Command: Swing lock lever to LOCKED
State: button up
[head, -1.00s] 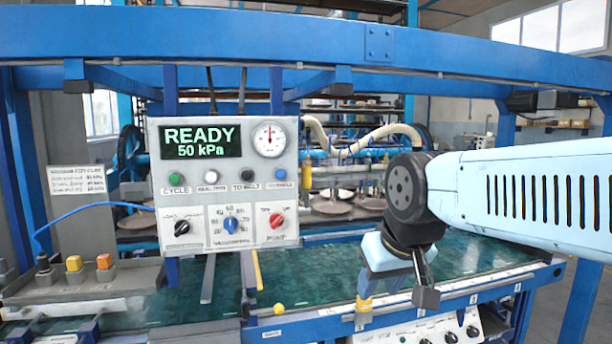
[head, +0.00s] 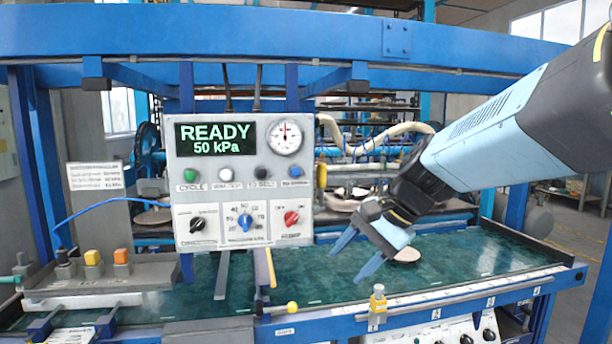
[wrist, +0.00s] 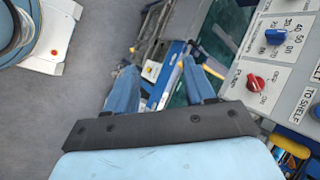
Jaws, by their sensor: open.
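A short lever with a yellow ball knob (head: 292,307) sits on the blue front rail, below and right of the control panel; I take it for the lock lever, but no LOCKED mark is readable. My gripper (head: 348,265) is open and empty above the green belt, its two blue fingers pointing down and left. It is apart from the lever, up and to the right of it in the head view. The wrist view shows both fingers (wrist: 160,68) spread with nothing clearly between them.
The control panel (head: 243,180) hangs left of my gripper and reads READY, 50 kPa. A grey-and-yellow fitting (head: 378,300) stands on the front rail. A button box (head: 105,275) stands at left.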

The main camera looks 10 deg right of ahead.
jog(key=w+d+r+m+t+y, duration=0.3)
jog(key=w+d+r+m+t, duration=0.2)
jog(key=w+d+m, duration=0.35)
jog(key=w+d+r+m+t+y, duration=0.45)
jog(key=w+m, duration=0.45)
jog(key=w, duration=0.3)
jog(key=f+x, duration=0.1)
jog(key=x, duration=1.2)
jog(key=shift+f+h, duration=0.25)
jog(key=shift+h, duration=0.1)
jog(key=shift+d+g, duration=0.1)
jog(key=shift+g, duration=0.15)
grip_shut()
jog(key=shift+d, duration=0.1)
